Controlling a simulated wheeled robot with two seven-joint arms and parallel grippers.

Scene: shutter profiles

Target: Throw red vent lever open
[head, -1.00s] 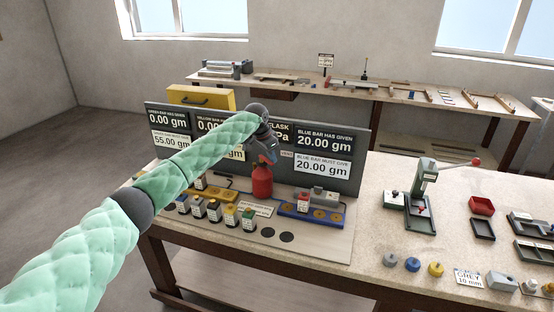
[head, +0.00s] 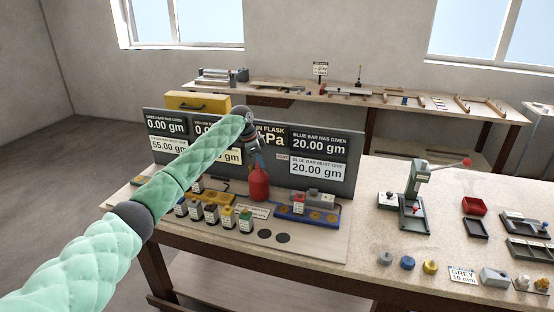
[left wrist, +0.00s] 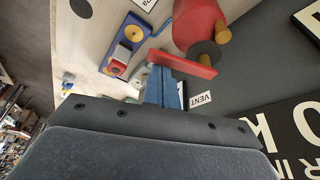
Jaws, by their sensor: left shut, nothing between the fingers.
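The red vent lever (left wrist: 185,65) shows as a flat red bar in the left wrist view, beside the VENT label (left wrist: 201,99). My left gripper (left wrist: 163,85) is shut and empty. Its blue fingers reach up to the lever's bar near its left part; I cannot tell if they touch. The red flask (left wrist: 195,22) with a brass-coloured knob lies just beyond the lever. In the head view my left gripper (head: 259,160) is just above the red flask (head: 259,184), in front of the grey display panel (head: 350,180). The lever cannot be made out there. My right gripper is not in view.
A green press (head: 415,190) with a red-knobbed handle stands further right. The board's front right is mostly clear.

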